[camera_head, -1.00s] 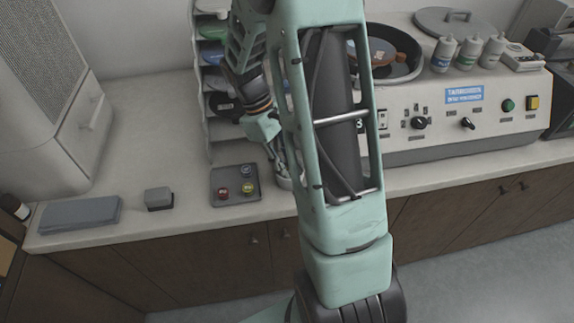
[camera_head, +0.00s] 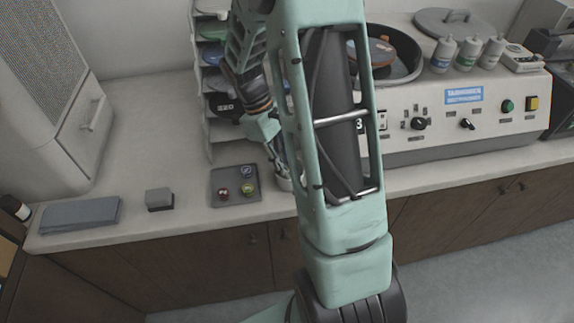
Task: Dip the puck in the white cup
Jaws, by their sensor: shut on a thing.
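My gripper (camera_head: 281,169) points down at the white cup (camera_head: 284,185) on the counter. The fingers are partly hidden behind my arm. They are shut, low over or into the cup's mouth; I cannot tell the exact depth. The puck in them is hidden by the fingers, the cup and my arm. Only the left part of the cup shows. A dark square tray (camera_head: 234,199) just left of it holds a red puck (camera_head: 223,192), a yellow-green puck (camera_head: 249,189) and a blue puck (camera_head: 247,171).
A rack of coloured discs (camera_head: 212,55) stands behind my gripper. A polishing machine (camera_head: 450,115) with bottles on top fills the right. The counter's front edge runs close below the tray.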

